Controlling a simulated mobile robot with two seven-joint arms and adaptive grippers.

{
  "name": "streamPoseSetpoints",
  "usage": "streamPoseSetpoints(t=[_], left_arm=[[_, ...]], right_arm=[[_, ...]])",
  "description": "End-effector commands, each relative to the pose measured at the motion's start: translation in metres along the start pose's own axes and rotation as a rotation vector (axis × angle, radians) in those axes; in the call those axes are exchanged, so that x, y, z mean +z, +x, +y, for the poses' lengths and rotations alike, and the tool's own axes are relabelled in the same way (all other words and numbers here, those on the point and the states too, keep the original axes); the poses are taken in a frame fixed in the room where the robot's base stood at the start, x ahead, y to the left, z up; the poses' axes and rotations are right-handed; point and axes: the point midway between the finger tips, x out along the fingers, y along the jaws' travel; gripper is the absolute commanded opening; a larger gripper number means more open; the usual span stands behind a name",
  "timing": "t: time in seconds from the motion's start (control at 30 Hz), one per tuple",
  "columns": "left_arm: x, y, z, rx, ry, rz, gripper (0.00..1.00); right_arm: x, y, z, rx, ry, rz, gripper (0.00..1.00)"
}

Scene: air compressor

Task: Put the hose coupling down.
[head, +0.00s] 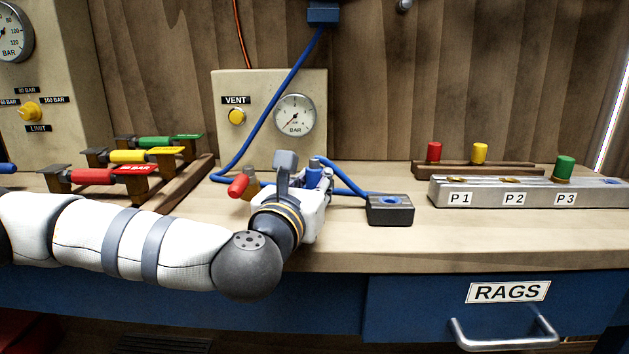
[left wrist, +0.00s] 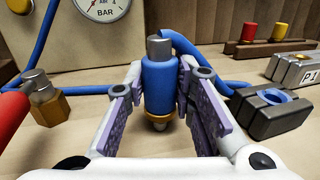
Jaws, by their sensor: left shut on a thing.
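The blue hose coupling (left wrist: 160,87) stands upright between the fingers of my left gripper (left wrist: 160,105), which is shut on it. It has a grey top and a brass ring low down. In the head view my left gripper (head: 305,188) is over the bench, and the coupling (head: 314,172) shows partly behind it. A blue hose (left wrist: 197,52) runs from the coupling's top. A dark block with a blue-rimmed round hole (head: 390,209) sits to the right of the gripper, apart from it. It also shows in the left wrist view (left wrist: 270,112). My right gripper is not in view.
A red-handled brass valve (head: 240,186) is close left of the gripper. The gauge box (head: 270,88) with a VENT button stands behind. A metal rail (head: 530,195) marked P1, P2, P3 lies right. Coloured tools (head: 110,172) rest at left. The front right bench top is clear.

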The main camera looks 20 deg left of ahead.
Motion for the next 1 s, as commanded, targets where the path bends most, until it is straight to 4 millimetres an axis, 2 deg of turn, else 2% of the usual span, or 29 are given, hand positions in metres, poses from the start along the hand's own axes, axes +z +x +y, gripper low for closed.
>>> streamPoseSetpoints(t=[0.17,0.2,0.27,0.3,0.67,0.77,1.0], left_arm=[[-0.004,0.0,0.0,0.0,0.0,0.0,0.0],[-0.004,0.0,0.0,0.0,0.0,0.001,0.28],[-0.003,0.0,0.0,0.0,0.0,0.0,0.42],[-0.003,0.0,0.0,0.0,0.0,0.0,0.44],[0.002,-0.004,-0.001,-0.001,-0.001,-0.001,0.44],[0.0,-0.023,-0.001,-0.003,-0.001,0.001,0.44],[0.0,-0.094,-0.001,-0.005,-0.001,0.001,0.44]], right_arm=[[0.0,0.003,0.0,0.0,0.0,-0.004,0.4],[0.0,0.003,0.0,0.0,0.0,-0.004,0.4],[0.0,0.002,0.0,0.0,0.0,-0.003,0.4],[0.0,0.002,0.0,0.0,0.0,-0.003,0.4],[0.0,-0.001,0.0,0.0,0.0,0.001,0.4],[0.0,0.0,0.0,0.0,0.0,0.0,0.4],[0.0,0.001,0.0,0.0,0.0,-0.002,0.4]])
